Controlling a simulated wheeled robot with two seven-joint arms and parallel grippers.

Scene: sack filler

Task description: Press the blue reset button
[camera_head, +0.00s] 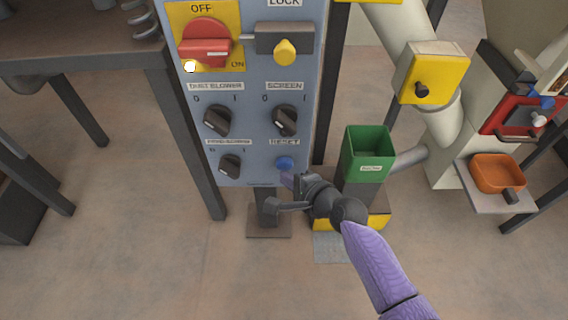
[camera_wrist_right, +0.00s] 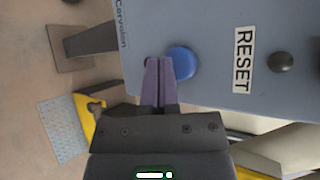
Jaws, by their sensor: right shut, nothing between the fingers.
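The blue reset button (camera_head: 284,163) sits at the lower right of the grey-blue control panel (camera_head: 256,120), under the RESET label. It also shows in the right wrist view as a round blue cap (camera_wrist_right: 182,63). My right gripper (camera_head: 287,179) is shut and empty, its purple fingers just below the button. In the right wrist view its fingertips (camera_wrist_right: 156,62) are beside the button's left edge and partly overlap it; I cannot tell whether they touch. My left gripper is not in view.
Above the button are black knobs (camera_head: 285,120), a red OFF switch (camera_head: 205,42) and a yellow lock knob (camera_head: 285,51). A green bin (camera_head: 368,150) stands right of the panel. An orange tray (camera_head: 497,173) is farther right.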

